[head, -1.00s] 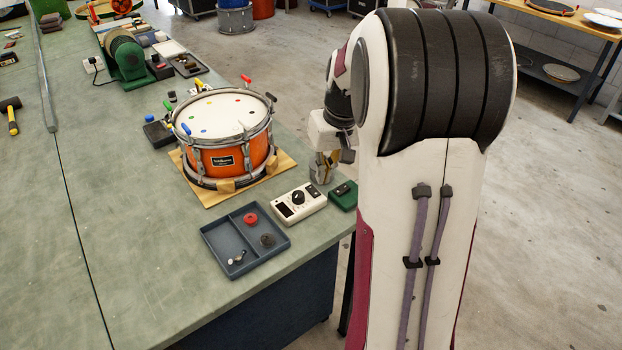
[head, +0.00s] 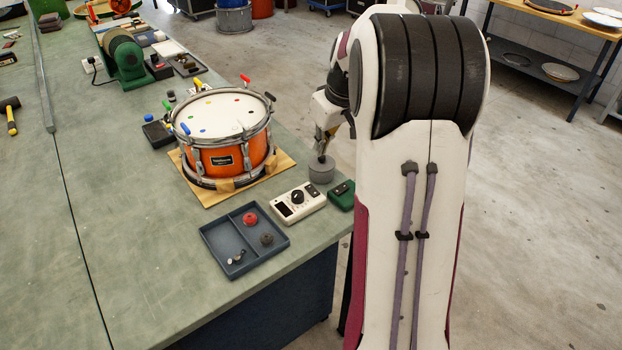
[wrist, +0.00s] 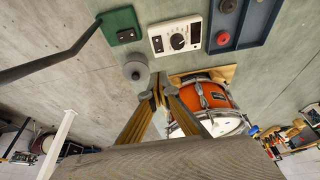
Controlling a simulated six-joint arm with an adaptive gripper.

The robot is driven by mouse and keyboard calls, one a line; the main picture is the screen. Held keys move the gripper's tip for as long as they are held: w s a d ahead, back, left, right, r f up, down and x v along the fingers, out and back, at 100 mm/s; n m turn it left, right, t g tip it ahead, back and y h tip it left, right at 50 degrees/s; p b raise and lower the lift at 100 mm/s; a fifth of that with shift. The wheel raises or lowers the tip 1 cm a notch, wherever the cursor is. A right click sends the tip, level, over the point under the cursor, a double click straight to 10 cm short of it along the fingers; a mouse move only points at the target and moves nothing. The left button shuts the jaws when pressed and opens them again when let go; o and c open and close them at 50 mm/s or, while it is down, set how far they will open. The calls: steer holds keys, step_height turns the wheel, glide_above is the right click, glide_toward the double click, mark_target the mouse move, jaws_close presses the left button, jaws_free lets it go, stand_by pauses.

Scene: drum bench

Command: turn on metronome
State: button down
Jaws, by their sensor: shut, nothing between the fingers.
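The white box with a black dial and a small dark display (head: 283,198), which looks like the metronome, lies on the bench near its right edge. A dark rocker-like part is at its right end; its on or off state is too small to tell. It also shows at the top of the wrist view (wrist: 165,30). My gripper (head: 321,154) is shut and empty, pointing down just above or at a grey round weight-like cylinder (head: 321,171), behind the box. In the wrist view my fingertips (wrist: 159,92) are together, apart from the white box.
A green box (head: 342,195) stands right of the white box. A blue-grey tray (head: 222,242) with small parts is in front left. The orange drum (head: 215,162) on a wooden board stands left of my gripper. The bench edge is close on the right.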

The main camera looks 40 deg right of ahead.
steer(key=shift+f, duration=0.15)
glide_above(309, 186)
steer(key=s, duration=0.1)
step_height(309, 186, down, 11)
steer(key=shift+f, duration=0.1)
steer(key=shift+s+x, duration=0.2)
steer(key=shift+x, duration=0.75)
steer(key=shift+f, duration=0.15)
steer(key=shift+w+f, duration=0.15)
steer(key=shift+f, duration=0.1)
steer(key=shift+s+r, duration=0.1)
steer(key=shift+s, duration=0.15)
steer(key=shift+s, duration=0.5)
steer(key=shift+r, duration=0.1)
